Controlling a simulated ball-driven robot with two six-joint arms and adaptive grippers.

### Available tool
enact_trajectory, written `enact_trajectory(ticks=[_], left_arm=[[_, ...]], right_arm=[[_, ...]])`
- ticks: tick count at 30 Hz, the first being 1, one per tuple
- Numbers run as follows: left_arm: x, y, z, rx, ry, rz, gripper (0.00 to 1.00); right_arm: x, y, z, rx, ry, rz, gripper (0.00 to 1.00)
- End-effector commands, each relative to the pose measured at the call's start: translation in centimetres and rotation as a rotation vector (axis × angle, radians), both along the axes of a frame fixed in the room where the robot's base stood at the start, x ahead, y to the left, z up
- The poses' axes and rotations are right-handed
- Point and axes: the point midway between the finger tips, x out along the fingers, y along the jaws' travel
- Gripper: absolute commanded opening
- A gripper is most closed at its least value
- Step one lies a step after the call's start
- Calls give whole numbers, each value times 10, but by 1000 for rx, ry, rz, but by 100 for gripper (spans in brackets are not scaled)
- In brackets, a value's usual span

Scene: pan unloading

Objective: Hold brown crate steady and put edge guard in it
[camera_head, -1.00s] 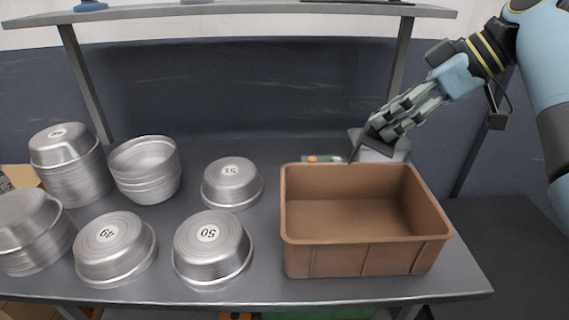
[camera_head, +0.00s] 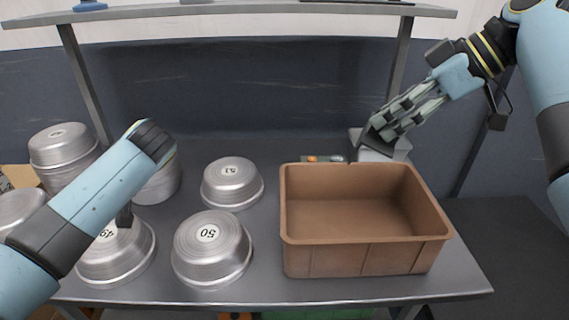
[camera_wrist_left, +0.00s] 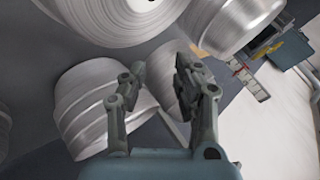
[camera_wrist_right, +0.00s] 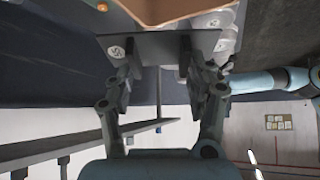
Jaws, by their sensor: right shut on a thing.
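The brown crate (camera_head: 365,257) stands upright and empty on the right of the table; part of it shows at the top of the right wrist view (camera_wrist_right: 175,8). My right gripper (camera_head: 377,128) is behind the crate's back rim, above the table. It is shut on a dark grey edge guard (camera_head: 401,147), whose flat plate shows in the right wrist view (camera_wrist_right: 150,45). The guard is outside the crate, partly hidden by the crate's rim. My left gripper (camera_wrist_left: 162,75) is open and empty, above the metal pans at left. Its fingers are hidden behind the wrist in the head view.
Several metal pans (camera_head: 210,250) stand upside down, singly or stacked, on the left and middle of the table (camera_head: 265,280). A small item with an orange spot (camera_head: 313,158) lies behind the crate. A shelf (camera_head: 250,9) on posts spans the back.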

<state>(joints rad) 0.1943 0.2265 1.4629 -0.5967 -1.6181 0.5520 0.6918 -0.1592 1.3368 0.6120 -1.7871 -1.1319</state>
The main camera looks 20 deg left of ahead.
Motion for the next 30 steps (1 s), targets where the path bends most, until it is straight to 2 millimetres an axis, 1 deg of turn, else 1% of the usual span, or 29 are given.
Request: enact_trajectory(ticks=[1, 2, 3, 5, 6, 8, 9, 11, 12, 15, 18, 19, 21, 23, 26, 30], left_arm=[[15, -32, -3, -86, 0, -3, 31], [23, -51, -4, -137, 5, -9, 31], [32, -75, -5, -201, 11, -18, 31], [46, -112, -3, -295, 23, -37, 31], [55, -137, 0, -356, 30, -54, 31], [67, -173, 8, -441, 42, -84, 31], [75, -197, 13, -496, 51, -106, 31], [84, -230, 24, -568, 64, -142, 31], [89, -250, 31, -613, 73, -164, 31], [98, -293, 48, -703, 93, -222, 31], [103, -322, 63, -764, 109, -266, 31], [104, -329, 66, -777, 113, -276, 31], [106, -339, 71, -798, 119, -294, 31], [106, -345, 73, -810, 124, -302, 31], [106, -348, 67, -816, 127, -307, 31], [105, -347, 45, -815, 129, -305, 31]], right_arm=[[0, 0, 0, 1, 0, 0, 16], [0, 0, 0, 1, 0, 0, 16], [0, 0, 0, 1, 0, 0, 16], [0, 0, 0, 1, 0, 0, 16], [0, 0, 0, 1, 0, 0, 16], [0, 0, 0, 0, 0, 0, 16], [0, 0, 0, 0, 0, 0, 16], [0, 0, 0, 0, 0, 0, 16], [0, 0, 0, 0, 0, 0, 16], [0, 0, 0, 1, 0, 0, 16], [0, 0, 0, 0, 0, 0, 16], [0, 0, 0, 0, 0, 0, 16], [0, 0, 0, 0, 0, 0, 16], [0, 0, 0, 1, 0, 0, 16], [0, 0, 0, 0, 0, 0, 16], [0, 0, 0, 1, 0, 0, 16]])
